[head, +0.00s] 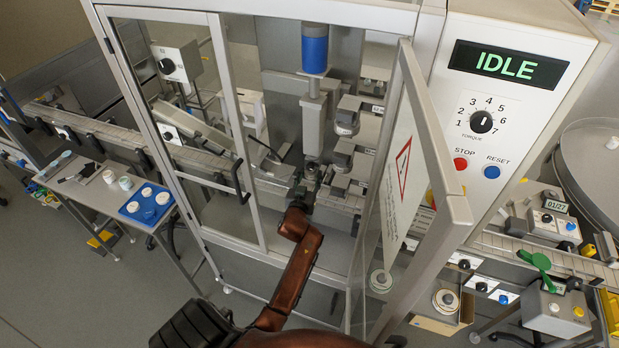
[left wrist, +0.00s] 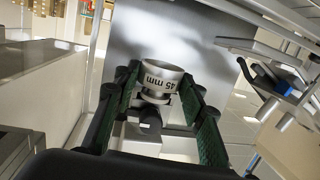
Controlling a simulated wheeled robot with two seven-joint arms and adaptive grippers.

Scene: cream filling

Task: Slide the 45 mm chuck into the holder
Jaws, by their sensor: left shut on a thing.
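The 45 mm chuck (left wrist: 160,78) is a silver cup-shaped piece with its size printed on the side. In the left wrist view it sits between the green-padded fingers of my left gripper (left wrist: 158,88), which is shut on it. In the head view my left gripper (head: 304,192) is inside the machine cabinet, below the grey spindle (head: 313,125) with the blue motor on top. The chuck is too small there to make out clearly. I cannot tell which part is the holder or whether the chuck touches it. My right gripper is not in view.
Rack brackets with other chucks (head: 345,118) stand just right of the spindle. The open glass door (head: 408,180) is close on the right of my arm. A cabinet post (head: 238,130) stands on the left. The control panel (head: 505,85) reads IDLE.

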